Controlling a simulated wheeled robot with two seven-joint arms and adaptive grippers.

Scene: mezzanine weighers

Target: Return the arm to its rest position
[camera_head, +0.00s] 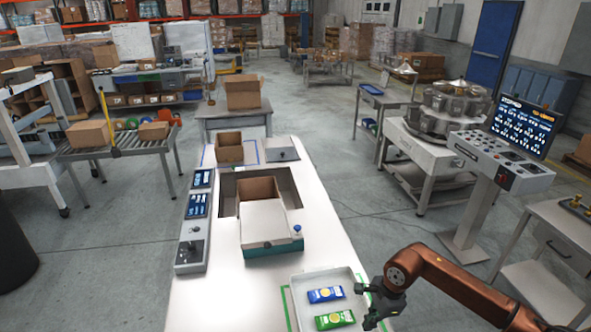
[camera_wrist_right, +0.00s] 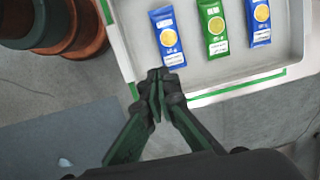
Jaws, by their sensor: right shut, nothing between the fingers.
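My right arm (camera_head: 445,283) comes in from the lower right in the head view. Its gripper (camera_head: 370,306) is at the right rim of a white tray (camera_head: 322,277), beside the packets. In the right wrist view the gripper's fingertips (camera_wrist_right: 160,78) meet, shut and empty, over the tray's edge near a blue packet (camera_wrist_right: 167,37). A green packet (camera_wrist_right: 213,28) and another blue packet (camera_wrist_right: 258,22) lie beside it. The head view shows a blue packet (camera_head: 326,295) and a green packet (camera_head: 334,320) in the tray. My left gripper is not in view.
On the white table (camera_head: 208,303) stand an open carton (camera_head: 258,188), a smaller box (camera_head: 229,150) and a control panel (camera_head: 192,228). A console with a screen (camera_head: 524,127) and a weigher (camera_head: 449,108) stand to the right. Open floor (camera_head: 372,218) lies between them and the table.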

